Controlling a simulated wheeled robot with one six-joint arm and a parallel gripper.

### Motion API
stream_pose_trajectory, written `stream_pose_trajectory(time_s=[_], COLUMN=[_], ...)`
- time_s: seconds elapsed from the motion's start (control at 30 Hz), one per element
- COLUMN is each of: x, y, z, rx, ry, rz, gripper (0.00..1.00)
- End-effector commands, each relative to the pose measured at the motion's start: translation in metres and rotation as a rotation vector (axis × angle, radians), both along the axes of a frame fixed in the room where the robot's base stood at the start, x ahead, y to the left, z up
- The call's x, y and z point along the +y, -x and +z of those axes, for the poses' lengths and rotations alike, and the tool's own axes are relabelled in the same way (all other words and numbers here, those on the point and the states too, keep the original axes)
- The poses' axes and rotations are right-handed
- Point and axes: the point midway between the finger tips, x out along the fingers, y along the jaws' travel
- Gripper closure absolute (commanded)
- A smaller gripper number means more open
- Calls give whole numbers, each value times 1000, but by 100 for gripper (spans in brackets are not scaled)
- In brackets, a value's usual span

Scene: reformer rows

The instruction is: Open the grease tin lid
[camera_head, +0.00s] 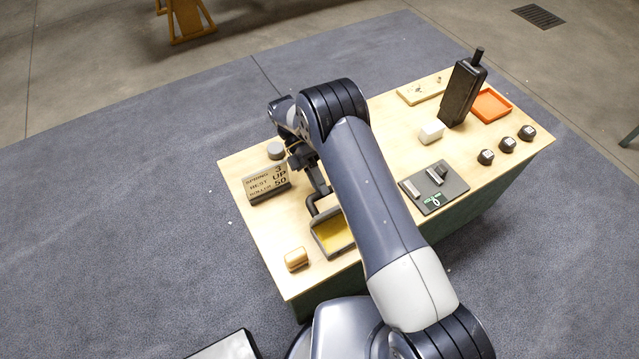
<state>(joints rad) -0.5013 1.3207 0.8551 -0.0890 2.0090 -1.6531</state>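A grey-rimmed rectangular tin (324,249) with a yellow inside, which looks like the grease tin, stands on the table left of my forearm. Its yellow inside shows from above; its right side is hidden by my arm, and I cannot make out how its lid stands. My gripper (318,190) points down just behind the tin, at its far edge, partly hidden by my arm. Dark bars show between gripper and tin; I cannot tell whether they touch or whether the fingers are open or shut.
A lettered sign (268,184) and a grey round piece (275,150) stand left of my gripper. A tan block (296,259) sits near the front left. Right of my arm are a dark scale (433,188), a white block (431,132), a tall black holder (461,93) and an orange tray (491,105).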

Motion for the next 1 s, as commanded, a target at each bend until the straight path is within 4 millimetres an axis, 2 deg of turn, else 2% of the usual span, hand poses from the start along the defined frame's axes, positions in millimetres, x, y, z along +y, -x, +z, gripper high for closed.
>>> stream_pose_trajectory(time_s=[0.17,0.57,0.77,1.0], x=[0,0,0,0], y=[0,0,0,0], z=[0,6,24,52], rx=[0,0,0,0], ry=[0,1,1,0], rz=[0,-1,-1,0], gripper=[59,59,59,59])
